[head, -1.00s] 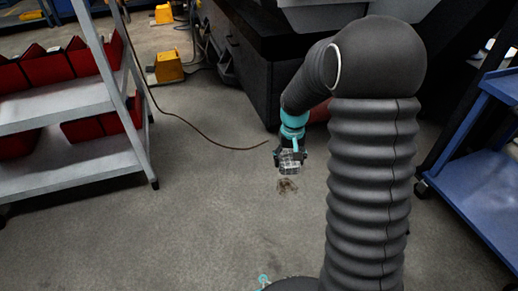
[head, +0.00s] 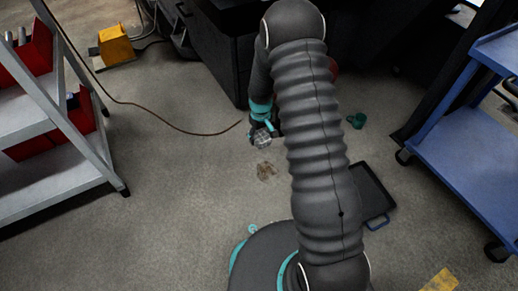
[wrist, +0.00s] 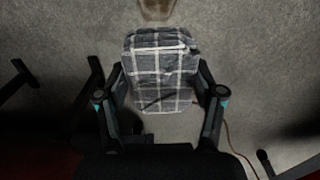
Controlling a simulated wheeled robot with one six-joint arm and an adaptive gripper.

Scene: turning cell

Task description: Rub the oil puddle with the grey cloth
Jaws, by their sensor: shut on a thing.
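The grey cloth (wrist: 160,65) has a white check pattern and is folded into a pad. My gripper (head: 260,136) is shut on it, with a finger at each side in the wrist view (wrist: 160,95). The cloth also shows in the head view (head: 263,140), small and low over the floor. The oil puddle (head: 266,171) is a small brown stain on the concrete, just below the cloth in the head view. In the wrist view the puddle (wrist: 157,9) shows at the top edge, beyond the cloth. I cannot tell whether the cloth touches the floor.
A brown cable (head: 175,126) lies across the floor left of the cloth. A grey shelf with red bins (head: 60,125) stands left, a blue cart (head: 470,130) right. A dark tray (head: 372,190) and a teal object (head: 356,120) lie on the floor behind my arm. Floor left of the puddle is clear.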

